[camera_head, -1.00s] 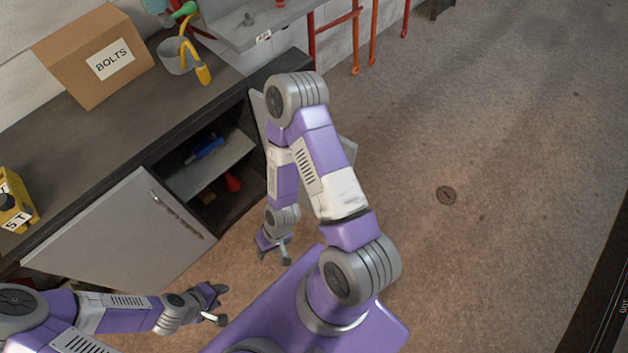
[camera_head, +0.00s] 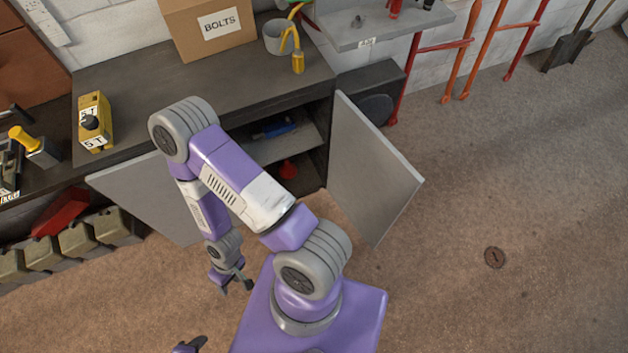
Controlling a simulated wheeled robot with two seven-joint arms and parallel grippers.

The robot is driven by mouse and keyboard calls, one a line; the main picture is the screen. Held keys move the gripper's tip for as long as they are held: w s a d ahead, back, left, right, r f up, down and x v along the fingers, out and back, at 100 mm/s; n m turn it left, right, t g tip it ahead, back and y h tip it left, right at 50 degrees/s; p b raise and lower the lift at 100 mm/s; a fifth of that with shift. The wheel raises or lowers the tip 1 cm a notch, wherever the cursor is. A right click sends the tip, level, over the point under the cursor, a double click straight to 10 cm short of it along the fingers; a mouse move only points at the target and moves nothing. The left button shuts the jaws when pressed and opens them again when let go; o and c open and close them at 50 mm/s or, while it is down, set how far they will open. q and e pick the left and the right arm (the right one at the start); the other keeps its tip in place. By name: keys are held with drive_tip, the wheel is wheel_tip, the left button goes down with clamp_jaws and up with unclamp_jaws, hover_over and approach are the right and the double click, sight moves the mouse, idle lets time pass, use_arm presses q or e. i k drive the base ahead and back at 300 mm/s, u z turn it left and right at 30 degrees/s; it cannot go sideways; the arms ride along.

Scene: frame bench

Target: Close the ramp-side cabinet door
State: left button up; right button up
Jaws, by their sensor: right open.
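The bench cabinet stands with both grey doors open. The left door (camera_head: 140,194) swings out at the left, partly behind my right arm. The right door (camera_head: 372,168) stands wide open on the other side, clear of my arm. Which one is ramp-side I cannot tell; no ramp is clearly seen. The cabinet inside (camera_head: 312,165) shows a shelf, a blue item and a red item. My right gripper (camera_head: 236,282) is open and empty, low in front of the cabinet, apart from both doors. My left gripper (camera_head: 190,346) is barely in view at the bottom edge; its jaws are unclear.
On the bench are a BOLTS box (camera_head: 215,35), a grey pot (camera_head: 280,38) and a yellow device (camera_head: 94,122). A dark box (camera_head: 372,92) stands behind the right door. Jerrycans (camera_head: 75,240) line the left. The floor at right is open.

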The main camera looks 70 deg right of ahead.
sight(368, 179)
drive_tip(key=u, duration=1.1)
drive_tip(key=k, duration=2.55)
drive_tip(key=z, duration=1.8)
drive_tip(key=i, duration=0.5)
drive_tip(key=u, duration=0.6)
drive_tip(key=k, duration=0.65)
drive_tip(key=z, duration=0.05)
